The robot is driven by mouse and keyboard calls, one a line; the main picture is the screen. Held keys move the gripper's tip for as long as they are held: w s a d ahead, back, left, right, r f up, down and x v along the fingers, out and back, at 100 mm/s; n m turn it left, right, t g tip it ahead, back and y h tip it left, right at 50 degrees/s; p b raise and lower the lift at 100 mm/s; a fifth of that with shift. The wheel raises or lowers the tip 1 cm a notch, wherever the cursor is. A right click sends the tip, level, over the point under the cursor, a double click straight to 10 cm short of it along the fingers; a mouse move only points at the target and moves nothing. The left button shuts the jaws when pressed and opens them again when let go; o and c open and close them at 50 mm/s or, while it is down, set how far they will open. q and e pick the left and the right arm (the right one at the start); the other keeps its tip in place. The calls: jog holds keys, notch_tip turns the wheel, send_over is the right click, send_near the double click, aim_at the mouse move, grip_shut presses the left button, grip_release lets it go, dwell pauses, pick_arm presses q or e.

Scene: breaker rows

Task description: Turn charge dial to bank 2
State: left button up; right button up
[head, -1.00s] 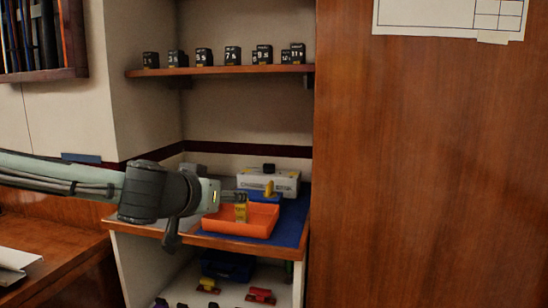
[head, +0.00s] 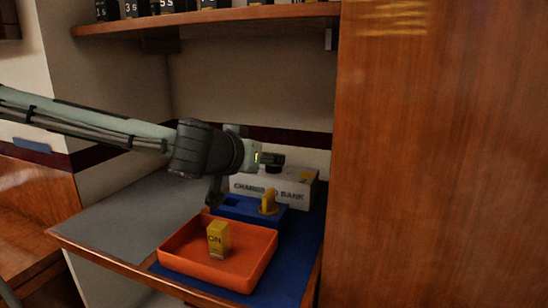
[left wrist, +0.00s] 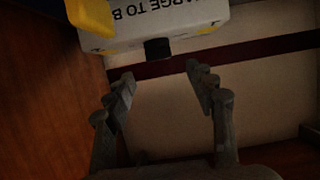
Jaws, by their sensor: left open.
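The white box (head: 250,186) lettered "CHARGE TO BANK" stands at the back of the counter. A black knob-like block (left wrist: 158,48) sits at its top edge; I take this for the charge dial, but cannot read its setting. In the left wrist view the white box (left wrist: 180,22) appears upside down. My left gripper (left wrist: 160,82) is open and empty, its fingers apart, with the black block beyond the gap between them. In the head view my left gripper (head: 268,158) is at the box's top and partly hides the block. My right gripper is not in view.
An orange tray (head: 180,263) holding a yellow "ON" block (head: 218,238) stands in front. A blue base (head: 235,210) with a yellow upright piece (head: 268,202) lies between tray and box. A shelf (head: 210,18) is overhead; a wooden panel (head: 430,170) stands right.

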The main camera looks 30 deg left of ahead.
aim_at(271, 169)
pick_arm(q)
jog(key=x, duration=0.5)
jog(key=shift+w+f, duration=0.25)
jog(key=shift+w, duration=0.4)
jog(key=shift+a, duration=0.1)
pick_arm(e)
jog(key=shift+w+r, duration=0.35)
pick_arm(q)
jog(key=shift+c, duration=0.3)
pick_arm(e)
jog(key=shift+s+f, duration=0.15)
pick_arm(q)
jog(key=c, duration=1.1)
